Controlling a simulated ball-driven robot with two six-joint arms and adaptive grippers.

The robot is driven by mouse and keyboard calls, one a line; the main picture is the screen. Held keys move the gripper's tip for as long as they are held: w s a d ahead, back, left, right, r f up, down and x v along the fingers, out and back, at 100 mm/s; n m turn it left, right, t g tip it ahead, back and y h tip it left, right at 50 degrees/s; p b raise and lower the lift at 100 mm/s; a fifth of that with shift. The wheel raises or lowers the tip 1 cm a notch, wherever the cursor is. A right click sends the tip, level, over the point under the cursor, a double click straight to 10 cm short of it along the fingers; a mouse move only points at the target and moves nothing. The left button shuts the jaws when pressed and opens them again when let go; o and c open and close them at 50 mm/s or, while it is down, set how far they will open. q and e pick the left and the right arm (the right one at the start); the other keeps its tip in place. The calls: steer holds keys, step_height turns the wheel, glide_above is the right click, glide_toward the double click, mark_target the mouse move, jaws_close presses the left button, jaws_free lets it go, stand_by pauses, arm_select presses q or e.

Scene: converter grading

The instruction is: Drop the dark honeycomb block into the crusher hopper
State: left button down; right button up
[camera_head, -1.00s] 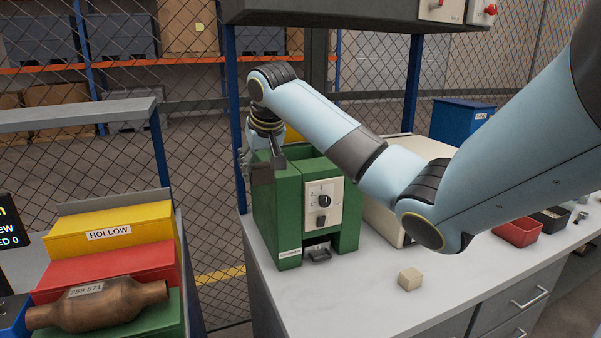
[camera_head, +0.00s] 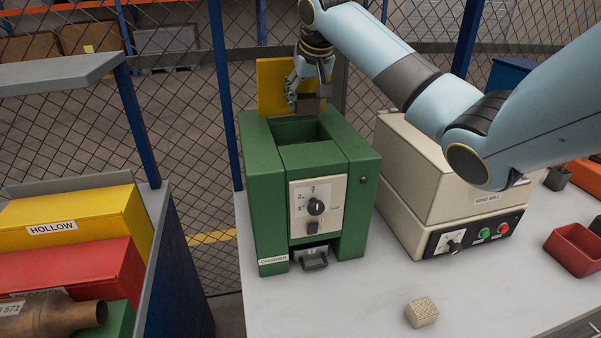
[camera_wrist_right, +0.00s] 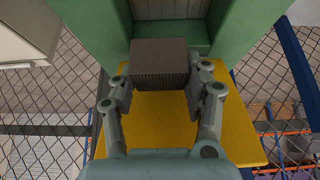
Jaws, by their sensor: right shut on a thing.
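The dark honeycomb block (camera_wrist_right: 160,62) is between the fingers of my right gripper (camera_wrist_right: 162,92), which is shut on it. In the head view the right gripper (camera_head: 308,98) holds the block (camera_head: 307,105) at the back edge of the crusher's open top. The green crusher (camera_head: 262,190) stands on the bench with a dial panel on its front. Its hopper opening (camera_head: 297,131) shows as a dark recess, and in the wrist view the block is beside or over the opening's edge. A yellow plate (camera_head: 272,85) rises behind the hopper. My left gripper is not in view.
A beige mill (camera_head: 425,185) stands right of the crusher. A pale honeycomb block (camera_head: 421,312) lies on the white bench (camera_head: 340,310) in front. Red (camera_head: 577,250) and orange bins sit at the right. Yellow and red boxes (camera_head: 90,270) and a brown converter (camera_head: 55,320) are at the left.

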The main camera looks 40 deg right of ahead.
mark_target(307, 114)
step_height(307, 114, down, 4)
steer(key=shift+f, duration=0.65)
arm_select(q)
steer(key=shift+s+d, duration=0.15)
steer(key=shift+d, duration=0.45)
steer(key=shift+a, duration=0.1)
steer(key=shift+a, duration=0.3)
arm_select(e)
steer(key=o, duration=1.2)
steer(key=shift+c, duration=0.2)
steer(key=shift+s+r, duration=0.1)
steer(key=v, duration=1.1)
steer(key=shift+s+r, duration=0.15)
steer(key=shift+r, duration=0.2)
